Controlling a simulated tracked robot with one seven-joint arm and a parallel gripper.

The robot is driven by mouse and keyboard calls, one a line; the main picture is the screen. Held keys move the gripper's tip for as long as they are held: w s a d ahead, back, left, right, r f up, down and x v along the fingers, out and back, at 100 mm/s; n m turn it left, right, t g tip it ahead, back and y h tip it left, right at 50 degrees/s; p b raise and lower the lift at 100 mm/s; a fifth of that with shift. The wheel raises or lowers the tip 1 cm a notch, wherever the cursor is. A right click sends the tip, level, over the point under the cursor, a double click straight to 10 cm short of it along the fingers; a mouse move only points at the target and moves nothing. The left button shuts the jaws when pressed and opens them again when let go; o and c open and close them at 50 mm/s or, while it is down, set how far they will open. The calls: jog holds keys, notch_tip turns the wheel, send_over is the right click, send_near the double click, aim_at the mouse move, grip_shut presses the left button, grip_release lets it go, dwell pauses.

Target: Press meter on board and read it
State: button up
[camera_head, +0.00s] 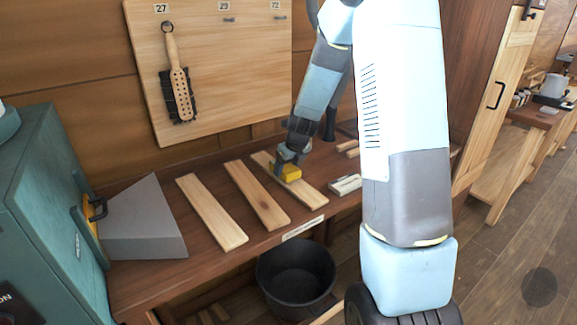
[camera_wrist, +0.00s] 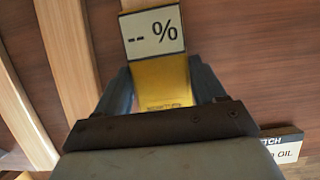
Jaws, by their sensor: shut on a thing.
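My gripper (camera_head: 287,160) is shut on a yellow meter (camera_head: 289,173) at the far right of three boards on the bench. In the wrist view the meter (camera_wrist: 158,40) sits between my fingers (camera_wrist: 162,85), and its display reads "-- %". The right board (camera_head: 306,193) lies under the meter; I cannot tell whether they touch. The middle board (camera_head: 257,195) and the left board (camera_head: 212,212) lie bare beside it. In the wrist view two boards run along the left, one of them close to the meter (camera_wrist: 68,50).
A grey wedge block (camera_head: 145,225) and a teal cabinet (camera_head: 45,200) stand at the left. A small pale block (camera_head: 345,185) lies right of the boards. A brush (camera_head: 178,85) hangs on the wall panel (camera_head: 235,60). A black bucket (camera_head: 297,280) is below the bench's front edge.

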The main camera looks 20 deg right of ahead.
jog(key=shift+f, duration=0.3)
dwell(1.9)
jog(key=shift+r, duration=0.1)
jog(key=shift+r, duration=3.95)
